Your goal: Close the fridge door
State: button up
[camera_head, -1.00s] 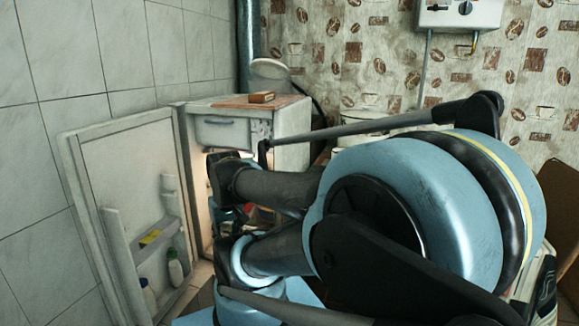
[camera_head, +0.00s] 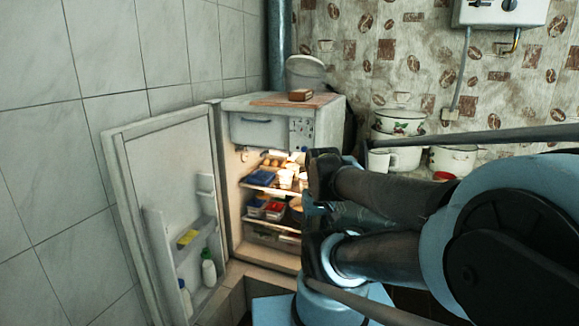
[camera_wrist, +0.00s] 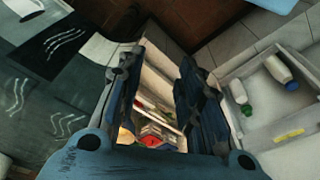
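The fridge (camera_head: 262,128) stands against the back corner with its lit inside and loaded shelves showing. Its door (camera_head: 165,175) is wide open to the left, near the tiled wall, with bottles in its inner racks. My gripper is mostly hidden behind my arm links in the head view, in front of the fridge's right side. In the wrist view my gripper (camera_wrist: 158,62) is open, with nothing between its fingers. The fridge's shelves show beyond the gap, and the open door (camera_wrist: 235,125) lies to the right, apart from the fingers.
A small brown box (camera_head: 300,95) lies on top of the fridge. Enamel pots (camera_head: 398,122) and a white mug (camera_head: 378,162) stand to the right. The tiled wall (camera_head: 60,150) is close behind the door. Floor shows below the fridge.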

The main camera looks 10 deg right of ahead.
aim_at(163, 169)
jog(key=u, duration=1.2)
jog(key=k, duration=1)
jog(key=u, duration=0.15)
jog(key=i, duration=0.5)
jog(key=u, duration=0.05)
